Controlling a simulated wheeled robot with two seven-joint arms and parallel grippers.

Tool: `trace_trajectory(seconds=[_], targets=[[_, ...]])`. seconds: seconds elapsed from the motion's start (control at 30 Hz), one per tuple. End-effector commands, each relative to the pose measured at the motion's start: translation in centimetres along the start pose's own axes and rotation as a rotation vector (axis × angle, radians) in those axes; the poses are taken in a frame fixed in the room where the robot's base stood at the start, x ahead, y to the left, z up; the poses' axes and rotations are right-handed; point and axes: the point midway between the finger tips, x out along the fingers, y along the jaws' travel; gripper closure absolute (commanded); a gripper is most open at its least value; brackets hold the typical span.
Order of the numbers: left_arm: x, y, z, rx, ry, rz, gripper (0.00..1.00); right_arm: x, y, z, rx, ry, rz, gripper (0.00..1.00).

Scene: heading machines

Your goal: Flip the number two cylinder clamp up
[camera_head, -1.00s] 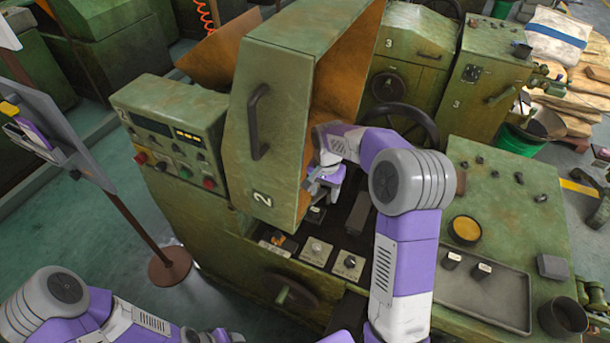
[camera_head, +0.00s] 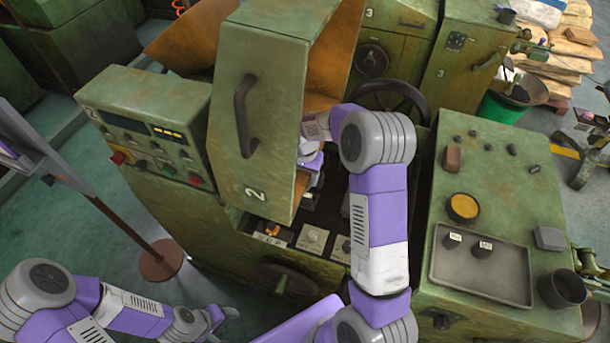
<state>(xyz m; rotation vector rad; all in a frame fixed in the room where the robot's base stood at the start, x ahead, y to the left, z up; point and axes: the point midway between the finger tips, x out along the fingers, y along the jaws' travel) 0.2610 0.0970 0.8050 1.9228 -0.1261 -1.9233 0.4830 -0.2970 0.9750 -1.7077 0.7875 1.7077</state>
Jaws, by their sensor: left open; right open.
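The number 2 machine (camera_head: 200,225) is green, and its big raised cover (camera_head: 255,105) has a black handle and a "2". I cannot make out the cylinder clamp; the cover and my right arm hide much of the opening. My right gripper (camera_head: 311,168) is inside the opening, beside the cover's right edge, and mostly hidden. It is open, and I cannot tell whether it touches anything. My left gripper (camera_head: 229,312) is open and empty, low in front of the machine.
A control panel (camera_head: 150,125) with buttons is left of the cover. Small labelled blocks (camera_head: 312,237) sit below the opening. A grey tray (camera_head: 455,285) with two dark pieces and a dark cup (camera_head: 563,290) stand on the right bench. A stand pole (camera_head: 125,225) is at left.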

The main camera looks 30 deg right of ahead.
Motion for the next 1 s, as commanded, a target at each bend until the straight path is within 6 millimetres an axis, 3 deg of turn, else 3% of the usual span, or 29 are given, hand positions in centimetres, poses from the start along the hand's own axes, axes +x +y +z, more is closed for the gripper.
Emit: trace_trajectory(seconds=[0.2, 0.57, 1.0], targets=[[-0.01, 0.01, 0.02, 0.0, 0.0, 0.0, 0.44, 0.02, 0.01, 0.01, 0.0, 0.0, 0.0, 0.45], [-0.01, 0.01, 0.01, 0.0, 0.0, 0.0, 0.44, -0.01, 0.0, 0.01, 0.0, 0.0, 0.0, 1.0], [-0.81, 0.31, 0.05, 0.0, 0.0, 0.0, 0.44, -0.57, 0.52, -0.58, 0.01, -0.033, 0.0, 1.0]])
